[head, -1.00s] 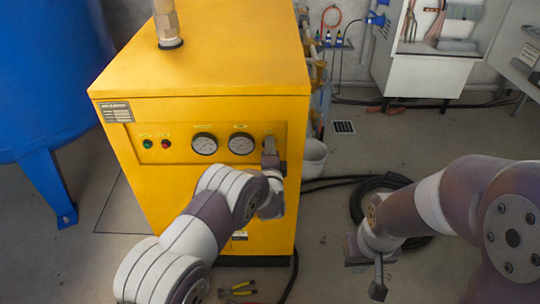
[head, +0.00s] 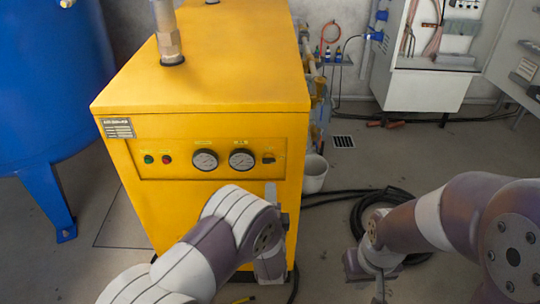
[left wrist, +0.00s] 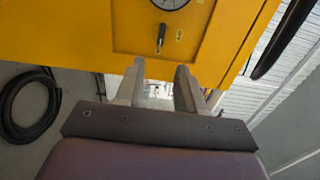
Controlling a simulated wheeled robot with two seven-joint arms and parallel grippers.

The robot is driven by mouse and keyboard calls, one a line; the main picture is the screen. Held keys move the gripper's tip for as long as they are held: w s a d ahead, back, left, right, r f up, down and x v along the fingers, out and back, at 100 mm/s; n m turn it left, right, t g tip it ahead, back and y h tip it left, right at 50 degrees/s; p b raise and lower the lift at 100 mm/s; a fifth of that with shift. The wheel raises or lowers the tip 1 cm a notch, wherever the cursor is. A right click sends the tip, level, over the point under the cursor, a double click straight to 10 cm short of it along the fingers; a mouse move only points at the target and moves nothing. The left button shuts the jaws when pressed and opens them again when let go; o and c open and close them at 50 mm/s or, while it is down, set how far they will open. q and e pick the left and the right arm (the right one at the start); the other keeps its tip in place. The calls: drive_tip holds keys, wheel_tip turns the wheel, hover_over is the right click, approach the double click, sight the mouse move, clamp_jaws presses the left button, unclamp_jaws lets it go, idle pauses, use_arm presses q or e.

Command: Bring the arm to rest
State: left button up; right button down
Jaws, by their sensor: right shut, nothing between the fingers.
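My left gripper (head: 272,195) is in front of the yellow cabinet (head: 205,90), below the dark switch (head: 268,160) at the right end of its panel. In the left wrist view its fingers (left wrist: 159,88) stand apart with nothing between them. The switch (left wrist: 161,37) shows there beyond the fingertips, clear of them, with a gauge beside it. My right gripper (head: 378,287) is shut and empty, low at the right over the floor, partly cut off by the frame's lower edge.
A blue tank (head: 50,80) stands at the left. Coiled black hose (head: 362,215) lies on the floor behind my right arm. A white bucket (head: 314,174) stands beside the cabinet. A grey wall cabinet (head: 422,85) is at the back right. A floor drain (head: 343,142) lies between.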

use_arm(q)
drive_tip(key=s+d+f+n+g+h, duration=0.1)
drive_tip(key=s+f+n+g+h, duration=0.1)
drive_tip(key=s+f+n+g, duration=0.45)
drive_tip(key=s+a+f+n+g+p, duration=0.2)
drive_tip(key=s+g+p, duration=0.1)
drive_tip(key=g, duration=0.2)
drive_tip(key=s+a+r+n+g+y+p, duration=0.2)
drive_tip(key=s+a+r+n+g+p, duration=0.45)
drive_tip(key=s+a+r, duration=0.75)
drive_tip(key=s+a+r+n+t+p, duration=0.1)
drive_tip(key=a+r+n+p, duration=0.1)
drive_tip(key=r, duration=0.8)
drive_tip(key=shift+s+a+n, duration=0.4)
drive_tip(key=shift+a+n, duration=0.1)
drive_tip(key=shift+a, duration=0.4)
